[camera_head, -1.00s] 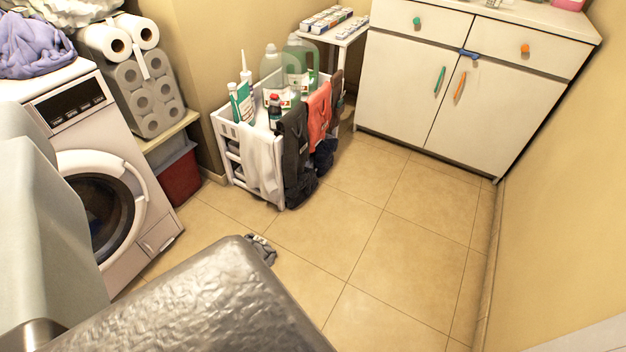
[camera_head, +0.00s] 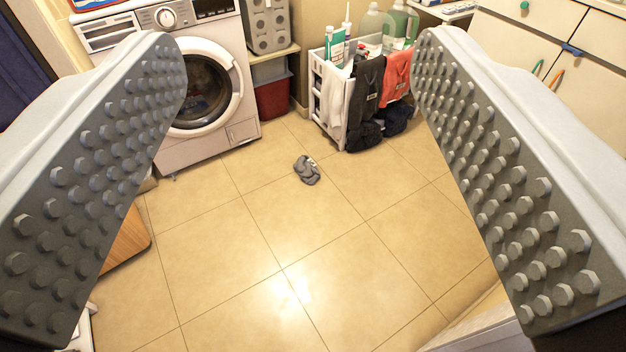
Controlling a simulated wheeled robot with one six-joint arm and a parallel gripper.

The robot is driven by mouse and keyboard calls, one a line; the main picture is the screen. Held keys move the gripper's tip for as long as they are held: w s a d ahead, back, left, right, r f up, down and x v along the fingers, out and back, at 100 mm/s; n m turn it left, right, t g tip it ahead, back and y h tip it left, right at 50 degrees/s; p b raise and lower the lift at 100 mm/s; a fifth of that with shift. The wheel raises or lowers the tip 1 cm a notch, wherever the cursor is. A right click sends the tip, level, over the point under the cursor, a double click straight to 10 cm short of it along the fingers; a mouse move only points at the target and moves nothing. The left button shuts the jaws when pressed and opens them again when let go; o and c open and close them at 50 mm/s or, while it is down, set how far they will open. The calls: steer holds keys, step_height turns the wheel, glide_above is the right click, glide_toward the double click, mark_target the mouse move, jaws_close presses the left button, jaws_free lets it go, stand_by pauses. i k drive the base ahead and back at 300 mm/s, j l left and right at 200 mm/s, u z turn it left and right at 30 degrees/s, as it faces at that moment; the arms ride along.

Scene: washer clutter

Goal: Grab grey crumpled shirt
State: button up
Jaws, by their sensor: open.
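A small grey crumpled cloth (camera_head: 307,170), which looks like the shirt, lies on the tiled floor in front of the washer and the white rack. My gripper (camera_head: 300,60) is wide open, with one studded grey finger at the left and one at the right. Nothing is between the fingers. The cloth shows on the floor beyond them, apart from both.
A washer (camera_head: 245,132) stands at the back left. A white rack (camera_head: 327,105) with bottles and hanging clothes is behind the cloth. A white cabinet (camera_head: 510,45) stands at right. A wooden board (camera_head: 128,240) is at lower left. The floor around the cloth is clear.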

mark_target(305, 167)
steer(key=i+j, duration=0.1)
steer(key=i, duration=0.2)
steer(key=i+j+u, duration=0.1)
steer(key=i, duration=0.25)
steer(key=i+l+u, duration=0.1)
steer(key=i+l, duration=0.15)
steer(key=i, duration=0.2)
steer(key=i+l+u, duration=0.1)
steer(key=i+l, duration=0.15)
steer(key=i, duration=0.15)
steer(key=i+l, duration=0.3)
steer(key=i, duration=0.15)
steer(key=i+l, duration=0.1)
steer(key=l+u, duration=0.1)
steer(key=l, duration=0.2)
steer(key=i, duration=0.05)
